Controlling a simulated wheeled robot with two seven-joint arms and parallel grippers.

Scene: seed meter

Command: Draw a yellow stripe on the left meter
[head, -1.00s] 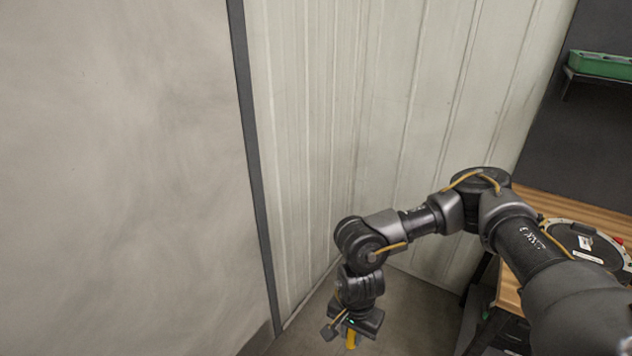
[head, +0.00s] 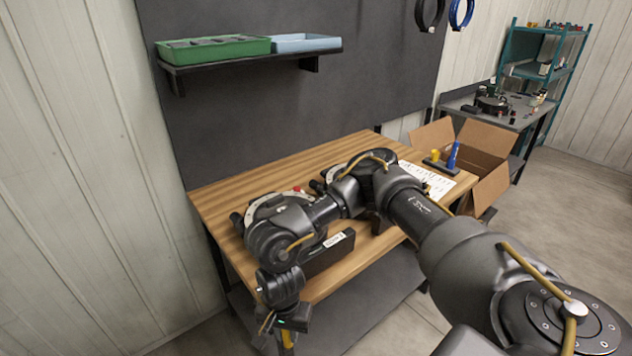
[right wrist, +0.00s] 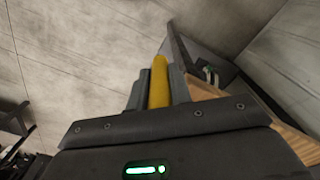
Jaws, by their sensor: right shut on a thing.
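My right gripper (head: 285,335) is at the bottom of the head view, low in front of the table's left part. It is shut on a yellow marker (head: 288,341), which also shows between the fingers in the right wrist view (right wrist: 159,84). The left meter (head: 252,211) is a round dark unit with a pale rim on the table's left end, largely hidden by my right arm. A second round meter (head: 317,185) is just right of it, also mostly covered. My left gripper is not in view.
The wooden table (head: 330,153) has a dark holder (head: 437,166) with a blue marker (head: 453,155) and a white sheet (head: 428,182). An open cardboard box (head: 480,150) stands at its right. A wall shelf (head: 250,61) holds green and blue trays.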

